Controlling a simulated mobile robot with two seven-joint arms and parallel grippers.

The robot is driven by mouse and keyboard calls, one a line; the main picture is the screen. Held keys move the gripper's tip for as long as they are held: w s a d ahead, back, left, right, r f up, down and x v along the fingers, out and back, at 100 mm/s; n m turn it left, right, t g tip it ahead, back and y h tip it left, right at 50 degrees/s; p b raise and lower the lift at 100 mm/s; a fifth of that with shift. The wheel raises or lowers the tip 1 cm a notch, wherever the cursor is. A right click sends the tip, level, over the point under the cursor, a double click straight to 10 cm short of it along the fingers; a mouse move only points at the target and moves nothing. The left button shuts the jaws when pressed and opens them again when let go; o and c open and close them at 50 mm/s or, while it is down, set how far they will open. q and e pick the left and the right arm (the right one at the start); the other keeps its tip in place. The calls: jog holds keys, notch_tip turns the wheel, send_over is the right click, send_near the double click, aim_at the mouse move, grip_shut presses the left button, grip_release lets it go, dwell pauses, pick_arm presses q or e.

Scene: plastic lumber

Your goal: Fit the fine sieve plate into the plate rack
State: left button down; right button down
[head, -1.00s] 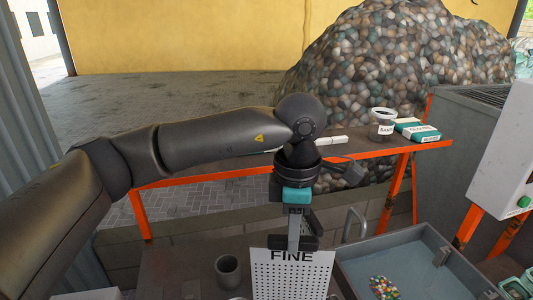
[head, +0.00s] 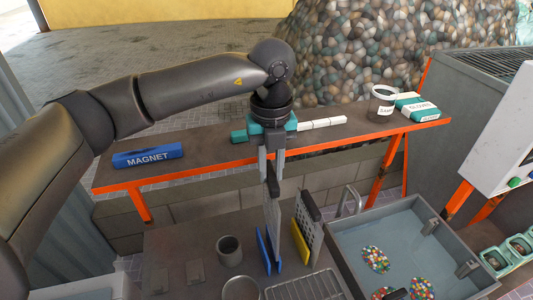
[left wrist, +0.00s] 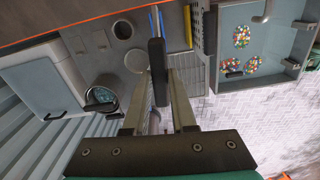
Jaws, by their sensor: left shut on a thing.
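My left gripper (head: 272,170) is shut on the black handle of the fine sieve plate (head: 273,215), which hangs upright and almost edge-on to the head camera. Its lower edge is at the blue guides (head: 263,252) of the plate rack; I cannot tell whether it sits between them. A second perforated plate (head: 309,232) with a dark handle stands at the rack's yellow guide (head: 299,243), to the right. In the left wrist view, the held handle (left wrist: 157,70) lies between the fingers, with the blue guide (left wrist: 155,20) beyond. My right gripper is not in view.
A grey cup (head: 229,250) stands left of the rack. A wire grid (head: 305,287) lies in front. A grey-blue basin (head: 345,240) with pellet piles is to the right. A shelf behind carries a blue magnet bar (head: 148,156), a sand jar (head: 382,105) and a gloves box (head: 416,105).

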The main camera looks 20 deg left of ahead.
pick_arm(q)
jog(key=shift+w+a+r+n, duration=0.2)
jog(key=shift+n, duration=0.3)
